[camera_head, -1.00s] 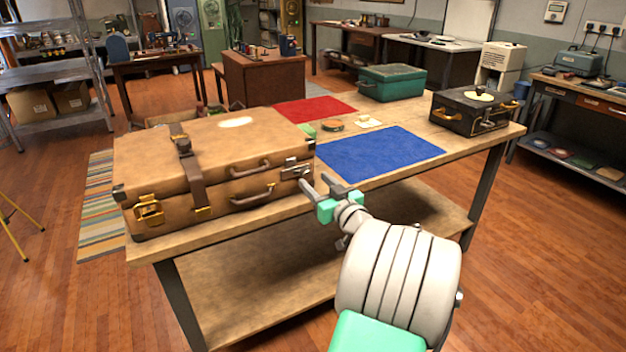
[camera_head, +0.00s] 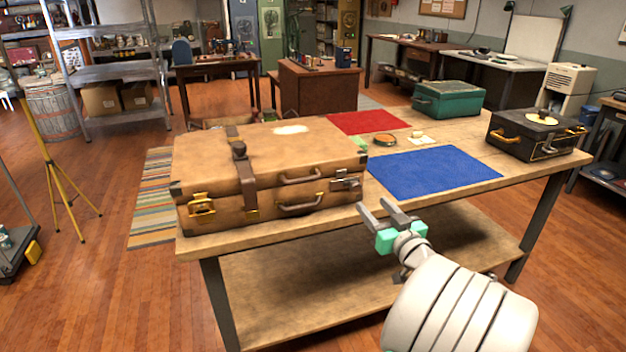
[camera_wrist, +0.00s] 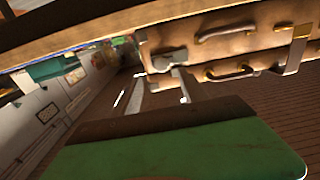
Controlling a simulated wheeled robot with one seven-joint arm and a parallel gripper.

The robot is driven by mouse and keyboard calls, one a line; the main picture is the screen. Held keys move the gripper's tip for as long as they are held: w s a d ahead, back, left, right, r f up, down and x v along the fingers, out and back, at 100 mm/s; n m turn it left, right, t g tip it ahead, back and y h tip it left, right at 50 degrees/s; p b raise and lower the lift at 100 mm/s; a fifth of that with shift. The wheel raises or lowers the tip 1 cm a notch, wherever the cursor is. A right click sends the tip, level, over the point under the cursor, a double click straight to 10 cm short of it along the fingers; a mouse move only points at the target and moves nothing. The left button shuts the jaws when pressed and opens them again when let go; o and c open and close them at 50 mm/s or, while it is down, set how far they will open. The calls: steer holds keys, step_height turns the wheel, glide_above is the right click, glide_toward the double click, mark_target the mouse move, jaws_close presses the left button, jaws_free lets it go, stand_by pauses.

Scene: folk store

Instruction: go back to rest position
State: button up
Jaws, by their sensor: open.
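My gripper (camera_head: 383,213) is open and empty. In the head view it is in front of the table's near edge, just right of and below the brown suitcase's front corner. The brown suitcase (camera_head: 268,170) lies shut on the left part of the wooden table (camera_head: 470,192), with a strap around it and metal latches on its front. In the wrist view, which is tilted, my gripper's two fingers (camera_wrist: 160,92) point toward the suitcase (camera_wrist: 225,45), and nothing is between them.
A blue mat (camera_head: 432,171), a red mat (camera_head: 366,122), a green box (camera_head: 449,98) and a black case (camera_head: 533,138) are on the table. A yellow tripod (camera_head: 55,165) stands at left. A striped rug (camera_head: 152,198) lies beside the table. Floor in front is clear.

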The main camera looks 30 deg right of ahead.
steer(key=w+a+r+n+g+y+p, duration=0.2)
steer(key=a+g+y+p, duration=0.3)
steer(key=a, duration=0.7)
steer(key=w+a+r+n+g+y+p, duration=0.1)
steer(key=w+a+r+n+g+p, duration=0.15)
steer(key=a+p, duration=0.75)
steer(key=s+a+r+m+g+h+p, duration=0.1)
steer(key=s+a+r+g+p, duration=0.1)
steer(key=s+a, duration=0.3)
steer(key=s+a+r+m+g+h+p, duration=0.1)
steer(key=s+a+g, duration=0.4)
steer(key=s, duration=0.5)
steer(key=shift+a+r+p, duration=0.55)
steer(key=shift+a+p, duration=0.05)
steer(key=shift+a, duration=0.15)
steer(key=shift+c, duration=0.3)
